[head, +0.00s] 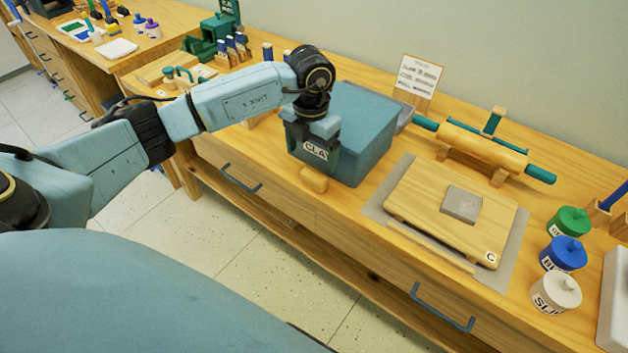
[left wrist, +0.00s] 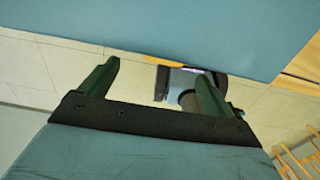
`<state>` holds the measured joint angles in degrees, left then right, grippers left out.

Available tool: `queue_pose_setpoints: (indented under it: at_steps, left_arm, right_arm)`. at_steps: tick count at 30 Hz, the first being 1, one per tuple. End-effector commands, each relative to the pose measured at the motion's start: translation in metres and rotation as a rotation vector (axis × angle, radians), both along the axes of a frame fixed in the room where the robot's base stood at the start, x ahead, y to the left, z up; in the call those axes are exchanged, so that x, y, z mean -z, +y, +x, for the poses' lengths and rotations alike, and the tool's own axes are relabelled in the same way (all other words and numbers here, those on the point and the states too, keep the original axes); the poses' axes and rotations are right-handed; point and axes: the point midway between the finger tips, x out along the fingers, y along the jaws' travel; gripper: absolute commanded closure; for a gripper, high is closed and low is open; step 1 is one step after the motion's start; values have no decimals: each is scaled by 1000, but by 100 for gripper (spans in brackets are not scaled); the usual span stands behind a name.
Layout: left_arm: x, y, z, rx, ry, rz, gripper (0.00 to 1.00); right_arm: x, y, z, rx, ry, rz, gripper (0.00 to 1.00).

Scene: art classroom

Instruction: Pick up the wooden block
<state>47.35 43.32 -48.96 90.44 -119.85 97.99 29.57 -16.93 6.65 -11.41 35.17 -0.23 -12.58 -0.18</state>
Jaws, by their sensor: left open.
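A small wooden block (head: 314,180) lies at the front edge of the wooden counter, just in front of the blue-grey clay bin (head: 360,140). My left gripper (head: 312,146) is above and slightly behind the block, close against the bin's front left side. Its fingertips are hard to make out in the head view. In the left wrist view my left gripper (left wrist: 158,78) has its two dark green fingers wide apart with nothing held between them. The block does not show in that view.
Right of the bin are a wooden board (head: 417,215) with a grey slab (head: 462,204), a rolling pin (head: 470,145) on a stand, and green (head: 569,222), blue (head: 563,254) and white (head: 556,293) jars. A sign (head: 418,80) stands behind. Drawers and open floor lie in front.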

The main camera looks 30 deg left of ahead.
Motion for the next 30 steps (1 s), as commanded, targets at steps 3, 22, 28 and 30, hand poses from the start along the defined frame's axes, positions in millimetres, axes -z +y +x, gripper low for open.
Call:
queue_pose_setpoints:
  at_steps: [3, 22, 28, 30]
  left_arm:
    - [16, -1, 0, 1, 0, -1, 11]
    - [73, -8, 0, 2, -3, -2, 11]
    - [72, -8, 0, 2, -3, -2, 17]
    - [72, -8, 0, 2, -2, -2, 27]
  right_arm:
    - [2, -6, 0, -3, -1, -7, 100]
    - [8, -11, -1, -6, 4, -15, 100]
    - [8, -11, -1, -5, 4, -15, 100]
    - [8, -11, -1, -5, 4, -15, 100]
